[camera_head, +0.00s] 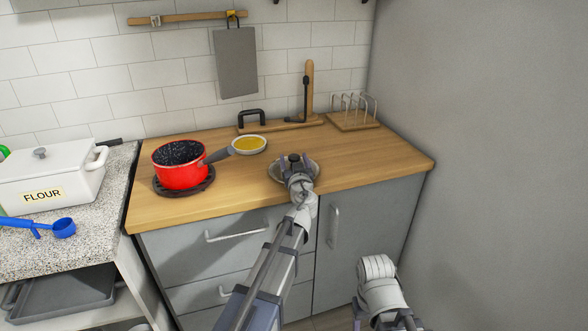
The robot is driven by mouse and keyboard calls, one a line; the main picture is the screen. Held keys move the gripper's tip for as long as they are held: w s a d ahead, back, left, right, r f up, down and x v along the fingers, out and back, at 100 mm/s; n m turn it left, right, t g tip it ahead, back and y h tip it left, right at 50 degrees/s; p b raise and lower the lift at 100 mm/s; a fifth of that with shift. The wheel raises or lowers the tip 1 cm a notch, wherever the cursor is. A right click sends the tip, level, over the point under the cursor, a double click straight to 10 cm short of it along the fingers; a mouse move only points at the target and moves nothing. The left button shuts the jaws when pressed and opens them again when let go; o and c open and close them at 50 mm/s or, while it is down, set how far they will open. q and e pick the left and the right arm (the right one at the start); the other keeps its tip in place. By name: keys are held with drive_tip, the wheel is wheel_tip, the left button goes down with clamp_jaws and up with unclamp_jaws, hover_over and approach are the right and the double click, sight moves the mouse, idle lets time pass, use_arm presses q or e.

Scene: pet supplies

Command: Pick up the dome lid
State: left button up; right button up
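The dome lid (279,174) lies on the wooden counter, near its front edge right of the middle. It looks grey, with a dark knob (294,157) on top. My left gripper (297,163) reaches over the lid from the front, its fingers spread on either side of the knob. The fingers look apart, and I see no clear contact with the knob. The gripper hides much of the lid. Part of my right arm shows at the bottom right, below the counter, but its fingertips do not show.
A red pot (180,174) stands on a dark trivet at the left of the counter (365,165), its handle pointing right. A shallow bowl (249,145) with yellow contents is behind the handle. A rack (354,112) stands at the back right. The counter right of the lid is clear.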

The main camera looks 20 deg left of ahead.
use_arm(q)
clamp_jaws()
idle(0.4)
